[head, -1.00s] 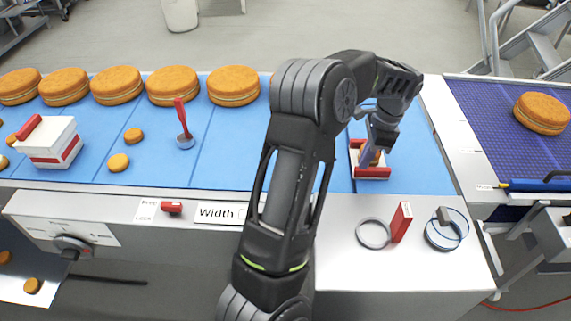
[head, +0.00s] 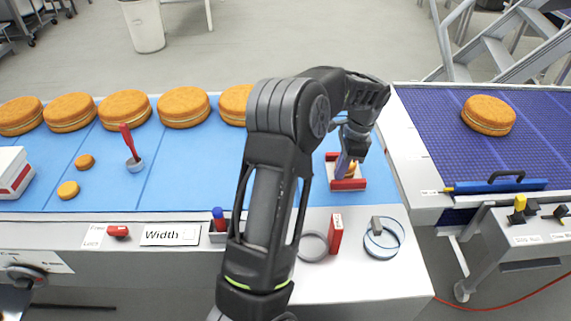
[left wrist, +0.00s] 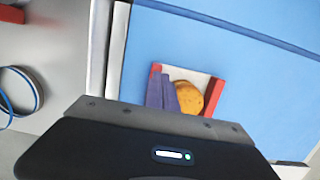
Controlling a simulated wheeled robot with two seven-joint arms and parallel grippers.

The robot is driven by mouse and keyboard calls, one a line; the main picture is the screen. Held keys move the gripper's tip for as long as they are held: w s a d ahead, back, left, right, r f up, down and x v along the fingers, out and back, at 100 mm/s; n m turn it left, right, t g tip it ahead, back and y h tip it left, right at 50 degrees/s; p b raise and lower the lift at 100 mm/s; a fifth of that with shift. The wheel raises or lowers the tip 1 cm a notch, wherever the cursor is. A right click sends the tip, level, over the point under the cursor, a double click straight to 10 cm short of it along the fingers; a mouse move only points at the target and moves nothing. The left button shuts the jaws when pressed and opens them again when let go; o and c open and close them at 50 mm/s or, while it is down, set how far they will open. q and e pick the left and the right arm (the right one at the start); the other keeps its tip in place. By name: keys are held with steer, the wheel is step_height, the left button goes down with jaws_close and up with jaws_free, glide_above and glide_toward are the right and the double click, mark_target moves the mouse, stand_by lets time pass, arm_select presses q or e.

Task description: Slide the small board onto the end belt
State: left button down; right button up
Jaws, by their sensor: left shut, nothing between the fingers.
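The small board (head: 348,185) is white with red edges and lies on the light blue belt near its right end. A small orange-brown round sits on it, partly hidden by my fingers. My left gripper (head: 345,166) is shut, its purple fingers pointing down at the board beside the round. In the left wrist view the fingers (left wrist: 163,94) stand over the board (left wrist: 214,90), left of the round (left wrist: 188,97); I cannot tell if they touch it. The end belt (head: 432,125) is dark blue-purple, across a pale gap to the right, with one large round (head: 488,115) on it. My right gripper is not in view.
A blue bar with a black handle (head: 495,186) lies along the end belt's front edge. A red block (head: 335,235) and rings (head: 383,240) lie on the front ledge. Large rounds (head: 124,109) line the blue belt's back. A red-handled tool (head: 130,148) stands left.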

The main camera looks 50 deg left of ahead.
arm_select(q)
steer(key=shift+r, duration=0.2)
steer(key=shift+w+r, duration=0.15)
steer(key=shift+r, duration=0.15)
step_height(320, 180, up, 7)
steer(key=shift+w+d, duration=0.4)
stand_by(0.4)
